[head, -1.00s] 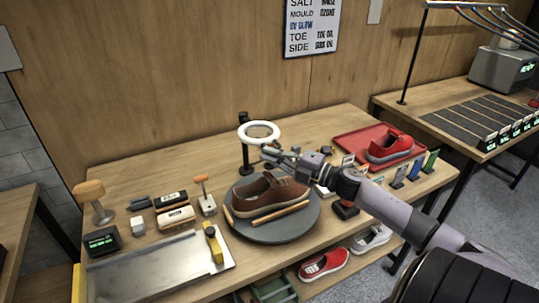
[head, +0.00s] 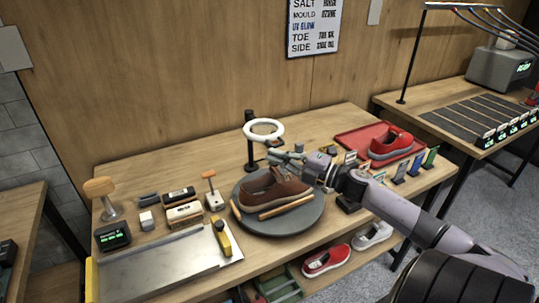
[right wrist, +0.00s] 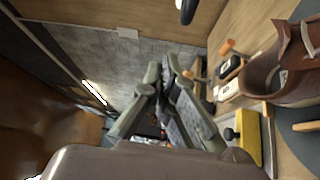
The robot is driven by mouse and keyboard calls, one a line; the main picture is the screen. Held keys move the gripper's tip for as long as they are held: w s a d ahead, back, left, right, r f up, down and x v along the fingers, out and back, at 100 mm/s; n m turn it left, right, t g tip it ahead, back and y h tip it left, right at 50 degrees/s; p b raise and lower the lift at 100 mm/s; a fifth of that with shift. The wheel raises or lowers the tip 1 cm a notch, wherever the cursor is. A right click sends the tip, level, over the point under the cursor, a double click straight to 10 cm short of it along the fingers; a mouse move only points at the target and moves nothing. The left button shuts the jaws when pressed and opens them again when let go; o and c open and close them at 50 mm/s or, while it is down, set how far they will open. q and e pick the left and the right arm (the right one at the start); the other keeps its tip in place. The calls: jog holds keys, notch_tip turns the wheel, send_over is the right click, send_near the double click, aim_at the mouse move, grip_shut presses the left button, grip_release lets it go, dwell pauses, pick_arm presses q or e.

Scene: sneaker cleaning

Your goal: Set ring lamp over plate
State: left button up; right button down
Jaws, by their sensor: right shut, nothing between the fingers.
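The ring lamp is a white ring (head: 264,122) on a dark upright post (head: 249,142) behind the turntable plate. The round grey plate (head: 312,216) carries a brown shoe (head: 272,188) and two orange-brown sticks. From the head view, the ring sits behind the shoe, towards the back of the plate rather than centred over it. My right gripper (head: 276,157) is just below and in front of the ring, above the back of the shoe. It is shut and empty; its fingers (right wrist: 163,72) meet in the right wrist view. Contact with the lamp cannot be told. My left gripper is out of view.
Left of the plate are a metal tray (head: 160,272), a yellow-handled tool (head: 221,238), brushes and a small black display box (head: 112,236). A red tray (head: 345,141) with a red shoe (head: 392,143) is at the back right. Small coloured cards (head: 414,165) stand near it.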

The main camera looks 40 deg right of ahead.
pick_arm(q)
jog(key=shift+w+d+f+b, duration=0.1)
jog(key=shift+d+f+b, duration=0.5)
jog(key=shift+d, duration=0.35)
pick_arm(e)
jog(key=s+d, duration=0.4)
jog(key=s, duration=0.1)
jog(key=shift+s+f, duration=0.3)
jog(key=shift+f, duration=0.15)
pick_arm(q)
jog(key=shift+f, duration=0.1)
pick_arm(e)
jog(key=shift+d, duration=0.1)
